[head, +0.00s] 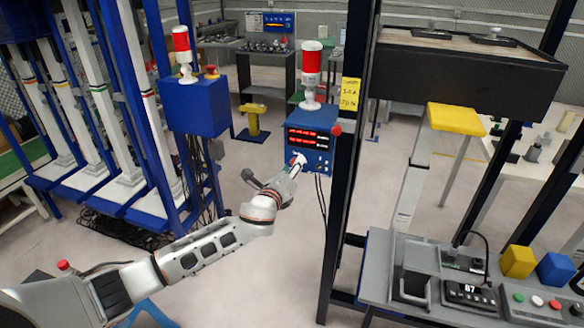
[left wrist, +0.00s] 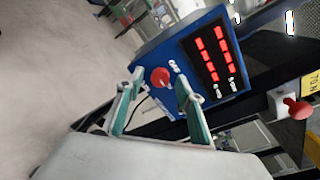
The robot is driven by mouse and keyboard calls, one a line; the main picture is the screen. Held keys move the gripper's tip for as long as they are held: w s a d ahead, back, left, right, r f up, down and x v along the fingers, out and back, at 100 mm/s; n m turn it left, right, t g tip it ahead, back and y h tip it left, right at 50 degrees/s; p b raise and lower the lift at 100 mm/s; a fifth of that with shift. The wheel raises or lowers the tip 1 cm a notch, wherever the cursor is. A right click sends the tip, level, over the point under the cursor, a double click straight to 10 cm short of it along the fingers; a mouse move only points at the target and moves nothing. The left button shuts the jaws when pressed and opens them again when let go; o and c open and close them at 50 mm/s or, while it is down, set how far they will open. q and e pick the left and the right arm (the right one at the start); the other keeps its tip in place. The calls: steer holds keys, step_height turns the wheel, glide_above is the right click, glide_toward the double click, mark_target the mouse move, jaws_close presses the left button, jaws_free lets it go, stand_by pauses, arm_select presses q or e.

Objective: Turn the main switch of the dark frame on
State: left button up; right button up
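A blue control box (head: 311,135) with red digit displays stands beside the dark frame (head: 349,130). A red knob on the box's face (left wrist: 160,77) shows in the left wrist view. My left gripper (head: 294,169) is at the box's lower front, partly covering it in the head view. In the left wrist view its two fingers (left wrist: 159,92) are apart, with the red knob seen between their tips; contact is not clear. A second red knob (head: 336,129) sits on the dark frame's post and also shows in the left wrist view (left wrist: 297,109). My right gripper is not in view.
A red-and-white signal lamp (head: 311,75) tops the box. A blue frame with another blue box (head: 196,106) stands left. A grey bench (head: 385,265) with a button panel (head: 540,304) is at the lower right. The pale floor (head: 270,270) between is open.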

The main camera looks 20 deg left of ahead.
arm_select(q)
steer(key=shift+s, duration=0.1)
steer(key=s+r, duration=0.1)
steer(key=s, duration=1)
steer(key=shift+s+a, duration=0.25)
steer(key=shift+s, duration=0.15)
steer(key=s+d+f+n+g+h, duration=0.1)
steer(key=s+f+n+g, duration=0.1)
steer(key=s+f+n, duration=0.6)
steer(key=s+d+f+n+g+h, duration=0.1)
steer(key=s+d+f+n+g, duration=0.1)
steer(key=s+f+n, duration=0.7)
steer(key=s+f+g, duration=0.1)
steer(key=s+f, duration=0.4)
steer(key=f, duration=0.4)
steer(key=shift+s+f+n+g, duration=0.15)
steer(key=shift+f+n+g, duration=0.15)
steer(key=s+f+n, duration=0.1)
steer(key=s+n, duration=0.1)
steer(key=s, duration=0.1)
steer(key=s+a+f+n, duration=0.1)
steer(key=s+f+n, duration=0.1)
steer(key=s, duration=0.1)
steer(key=s+a+f+n+g, duration=0.1)
steer(key=s+n, duration=0.1)
steer(key=s, duration=0.1)
steer(key=shift+a+f+y, duration=0.2)
steer(key=shift+f+y, duration=0.1)
steer(key=shift+c, duration=0.4)
